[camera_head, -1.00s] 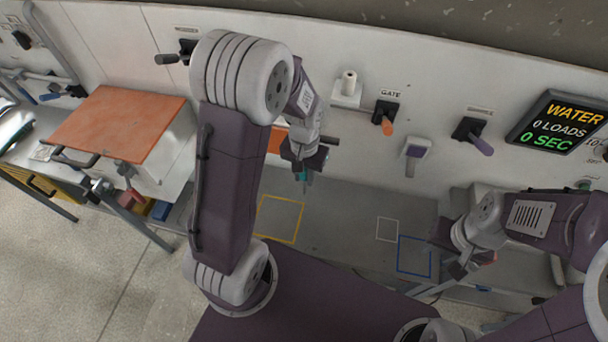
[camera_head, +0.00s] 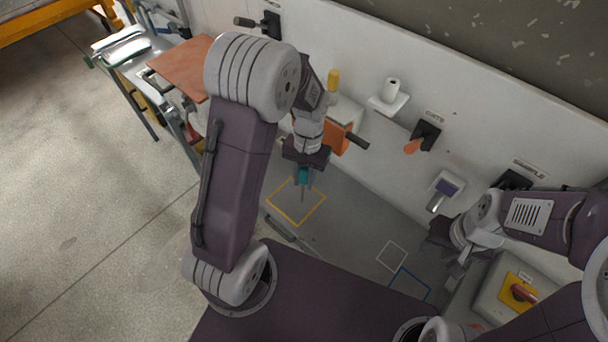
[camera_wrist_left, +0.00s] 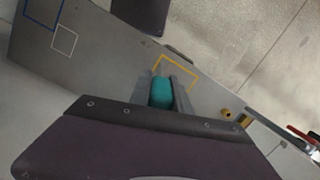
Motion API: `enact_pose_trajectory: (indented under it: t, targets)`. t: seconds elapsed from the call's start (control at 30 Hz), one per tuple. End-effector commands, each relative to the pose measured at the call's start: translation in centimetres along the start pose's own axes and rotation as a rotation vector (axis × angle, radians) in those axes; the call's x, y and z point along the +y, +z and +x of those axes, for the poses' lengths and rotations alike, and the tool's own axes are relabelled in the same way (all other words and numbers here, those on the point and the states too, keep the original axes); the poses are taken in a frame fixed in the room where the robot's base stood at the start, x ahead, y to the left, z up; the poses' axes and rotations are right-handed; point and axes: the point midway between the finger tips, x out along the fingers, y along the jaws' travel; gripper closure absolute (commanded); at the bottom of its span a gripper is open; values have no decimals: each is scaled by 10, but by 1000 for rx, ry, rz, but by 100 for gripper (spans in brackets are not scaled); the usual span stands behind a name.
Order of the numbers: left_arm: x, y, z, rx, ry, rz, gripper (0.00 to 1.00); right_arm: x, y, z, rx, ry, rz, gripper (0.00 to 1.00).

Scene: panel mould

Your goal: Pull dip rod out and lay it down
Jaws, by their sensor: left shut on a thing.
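My left gripper (camera_head: 303,172) is shut on the teal handle of the dip rod (camera_head: 302,193). The thin rod hangs down from it, apparently clear of any container. In the head view it appears in front of a yellow square outline (camera_head: 296,222) on the grey bench; its height above the bench is hard to tell. In the left wrist view the teal handle (camera_wrist_left: 162,92) sits between the two fingers, with the yellow outline (camera_wrist_left: 178,58) just beyond. My right gripper (camera_head: 455,268) is low at the right; its jaw opening is unclear.
An orange-fronted box (camera_head: 340,138) with a dark handle stands behind my left gripper. A white-outlined square (camera_head: 391,255) and a blue outline (camera_head: 410,283) mark the bench. The back panel carries an orange lever (camera_head: 414,146) and a white shelf (camera_head: 389,103). Bench between outlines looks clear.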

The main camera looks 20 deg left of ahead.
Motion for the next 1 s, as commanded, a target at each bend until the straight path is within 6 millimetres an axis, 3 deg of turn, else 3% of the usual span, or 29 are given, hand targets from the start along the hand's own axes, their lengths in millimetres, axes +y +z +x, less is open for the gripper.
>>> enact_pose_trajectory:
  t: [0.33, 0.53, 0.73, 0.83, 1.0]
  targets:
    - [74, 35, 0, -183, 73, -279, 100, 0, 0, 0, 0, 0, 0, 64]
    - [132, 42, -2, -283, 181, -565, 100, 0, 0, 2, 0, 0, 0, 64]
    - [179, 15, -7, -388, 391, -999, 100, 0, 0, 5, 0, 0, 0, 64]
    - [186, -7, -4, -418, 504, -1191, 100, 0, 0, 6, 0, 0, 0, 64]
    - [181, -39, 11, -448, 676, -1439, 100, 0, 1, 8, 0, 0, 0, 64]
